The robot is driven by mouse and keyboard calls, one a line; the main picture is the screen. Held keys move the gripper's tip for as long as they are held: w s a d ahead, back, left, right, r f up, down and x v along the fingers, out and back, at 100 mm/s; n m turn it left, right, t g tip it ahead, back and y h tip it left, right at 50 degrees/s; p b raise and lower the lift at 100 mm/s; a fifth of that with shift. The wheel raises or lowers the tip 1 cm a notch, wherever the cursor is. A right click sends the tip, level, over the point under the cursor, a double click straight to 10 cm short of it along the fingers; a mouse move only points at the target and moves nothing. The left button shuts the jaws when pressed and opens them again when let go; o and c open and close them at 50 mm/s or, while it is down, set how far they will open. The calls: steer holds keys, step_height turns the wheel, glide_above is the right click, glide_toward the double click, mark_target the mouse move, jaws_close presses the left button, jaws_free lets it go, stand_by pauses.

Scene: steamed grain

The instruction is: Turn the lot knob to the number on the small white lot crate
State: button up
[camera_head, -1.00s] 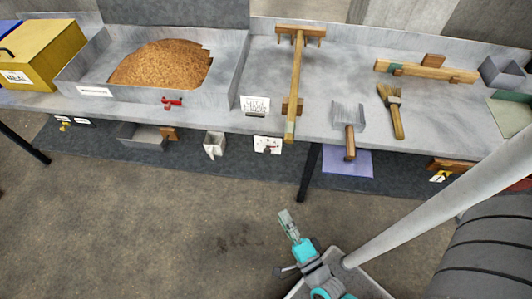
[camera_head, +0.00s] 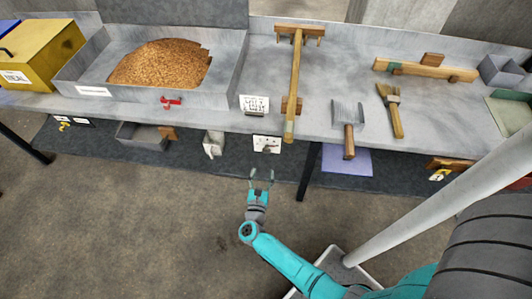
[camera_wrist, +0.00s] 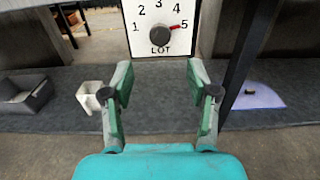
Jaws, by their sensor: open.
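The white lot dial plate (camera_head: 267,144) hangs below the counter's front edge. In the wrist view the lot knob (camera_wrist: 160,35) is a dark round knob with a red pointer directed up and right at the 5. The numbers 1 to 5 arc around it. My gripper (camera_head: 262,175) is open and empty, apart from the dial and in front of it; in the wrist view its two fingers (camera_wrist: 160,91) stand below the knob, on either side. A small white container (camera_head: 213,144) sits left of the dial under the counter; I can read no number on it.
On the counter, a grey tray (camera_head: 70,75) holds brown grain. A wooden rake (camera_head: 296,70) hangs its handle over the edge near the dial. A scraper (camera_head: 348,115) and brush (camera_head: 392,100) lie to the right. A table leg (camera_head: 309,170) stands right of the dial.

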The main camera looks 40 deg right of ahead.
mark_target(266, 152)
steer(key=x, duration=1)
jaws_close()
